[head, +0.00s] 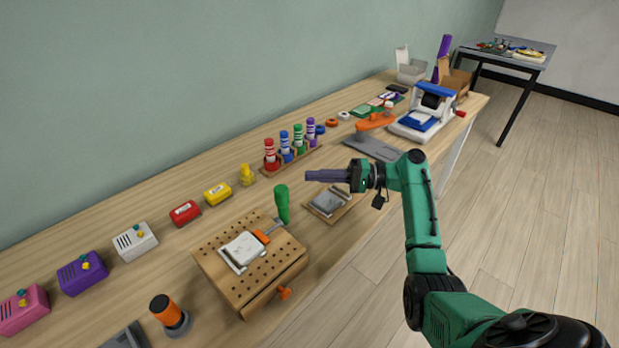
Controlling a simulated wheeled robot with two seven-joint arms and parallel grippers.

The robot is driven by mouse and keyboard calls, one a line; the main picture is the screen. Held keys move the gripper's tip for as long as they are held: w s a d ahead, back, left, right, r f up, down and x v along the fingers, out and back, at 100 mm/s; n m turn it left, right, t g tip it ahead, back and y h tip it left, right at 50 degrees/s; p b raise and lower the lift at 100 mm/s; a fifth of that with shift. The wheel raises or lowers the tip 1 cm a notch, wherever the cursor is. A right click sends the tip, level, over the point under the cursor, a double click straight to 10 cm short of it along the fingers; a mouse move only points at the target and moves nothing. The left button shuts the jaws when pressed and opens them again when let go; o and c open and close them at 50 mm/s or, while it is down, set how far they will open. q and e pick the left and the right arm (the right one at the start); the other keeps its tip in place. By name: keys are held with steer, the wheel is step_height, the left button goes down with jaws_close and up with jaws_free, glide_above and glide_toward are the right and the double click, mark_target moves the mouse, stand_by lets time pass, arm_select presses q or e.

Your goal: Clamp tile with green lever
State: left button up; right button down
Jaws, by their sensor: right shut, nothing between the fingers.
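The green lever (282,203) stands upright at the back right of a wooden block with holes (283,270). The pale, marbled tile (242,250) lies on top of the block in a metal frame. My right gripper (309,175) is shut and empty. It hangs above the bench, to the right of and higher in the picture than the lever, pointing left, apart from it. My left gripper is not in view.
An orange knob (284,293) sticks out of the block's front. A small wooden tray with a grey plate (328,203) lies below my right gripper. A rack of coloured bottles (290,155) stands behind.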

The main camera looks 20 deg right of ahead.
mark_target(283, 206)
steer(key=a+p, duration=0.3)
steer(key=a, duration=0.4)
steer(key=shift+s+a+p, duration=0.2)
steer(key=shift+s+p, duration=0.1)
steer(key=shift+s, duration=0.1)
